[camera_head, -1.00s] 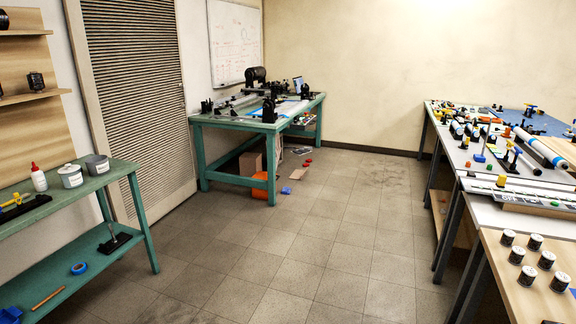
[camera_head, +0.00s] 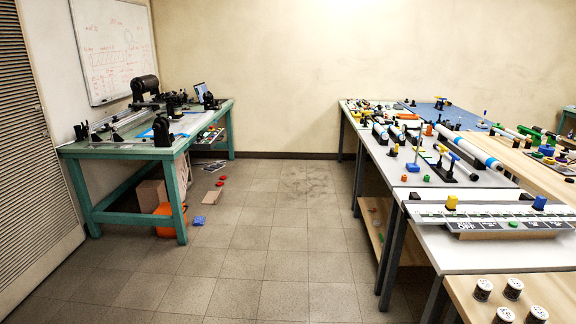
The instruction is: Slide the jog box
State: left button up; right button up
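I cannot tell for certain which thing is the jog box. A small tilted dark panel with a bluish face (camera_head: 199,91) stands at the back of the green table (camera_head: 118,152) on the left, beside a black motor-like unit (camera_head: 145,87). A black upright fixture (camera_head: 162,131) stands near the green table's front edge. Neither of my grippers shows in the head view.
A long workbench (camera_head: 476,259) on the right holds tubes, coloured clamps and several labelled cans (camera_head: 483,289). An orange bin (camera_head: 168,217), a cardboard box (camera_head: 151,196) and a blue item (camera_head: 198,220) are on the floor. The tiled aisle (camera_head: 265,245) between is clear.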

aim_at(203, 145)
jog(key=i+u, duration=0.1)
jog(key=i, duration=0.5)
jog(key=i+u, duration=0.15)
jog(key=i, duration=0.5)
jog(key=i+l+u, duration=0.1)
jog(key=i, duration=0.5)
jog(key=i+l+u, duration=0.15)
jog(key=i, duration=0.45)
jog(key=i+j, duration=0.1)
jog(key=i, duration=0.9)
jog(key=i+j, duration=0.1)
jog(key=i, duration=0.9)
